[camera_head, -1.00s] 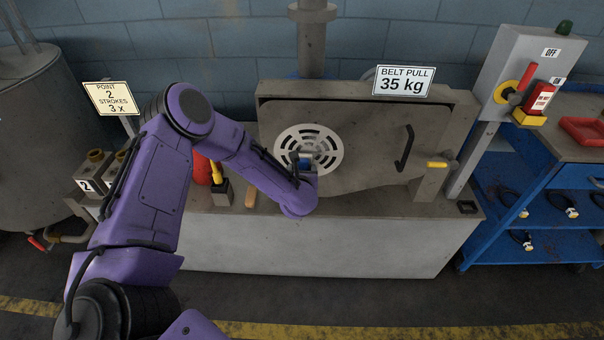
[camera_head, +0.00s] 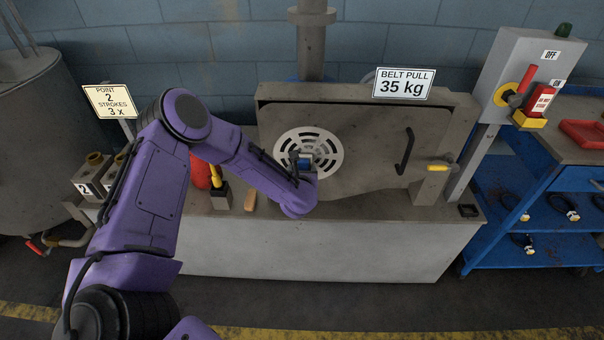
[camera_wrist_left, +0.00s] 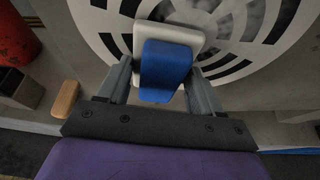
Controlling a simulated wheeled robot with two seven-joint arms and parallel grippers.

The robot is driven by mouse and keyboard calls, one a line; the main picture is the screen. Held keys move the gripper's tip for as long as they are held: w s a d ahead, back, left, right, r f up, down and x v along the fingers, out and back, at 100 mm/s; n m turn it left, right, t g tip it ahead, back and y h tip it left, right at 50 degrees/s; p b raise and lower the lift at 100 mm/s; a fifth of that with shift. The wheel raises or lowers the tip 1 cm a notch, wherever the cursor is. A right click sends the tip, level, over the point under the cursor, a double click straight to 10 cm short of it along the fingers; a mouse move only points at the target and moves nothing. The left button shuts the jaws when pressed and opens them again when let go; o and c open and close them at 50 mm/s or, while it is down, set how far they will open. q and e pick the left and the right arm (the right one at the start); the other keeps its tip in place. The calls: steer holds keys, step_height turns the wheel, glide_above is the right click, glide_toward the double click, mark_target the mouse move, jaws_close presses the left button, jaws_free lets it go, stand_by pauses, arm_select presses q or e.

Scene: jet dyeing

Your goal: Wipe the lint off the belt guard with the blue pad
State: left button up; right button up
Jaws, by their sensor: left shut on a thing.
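The belt guard (camera_head: 330,151) is a grey panel with a round white slotted vent, which also fills the top of the left wrist view (camera_wrist_left: 105,22). Grey lint (camera_wrist_left: 222,18) shows as smudges on the vent behind the pad. My left gripper (camera_head: 304,162) is at the vent's lower middle, shut on the blue pad (camera_wrist_left: 165,68). The pad has a white layer (camera_wrist_left: 192,37) on its far side, facing the vent. It looks close to or against the vent; I cannot tell if it touches. My right gripper is not in view.
A black handle (camera_head: 404,150) and a yellow-tipped lever (camera_head: 438,166) are right of the vent. A blue cart (camera_head: 540,235) is at right.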

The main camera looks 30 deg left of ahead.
arm_select(q)
steer(key=shift+w+a, duration=0.2)
steer(key=shift+w, duration=0.1)
steer(key=shift+d, duration=0.1)
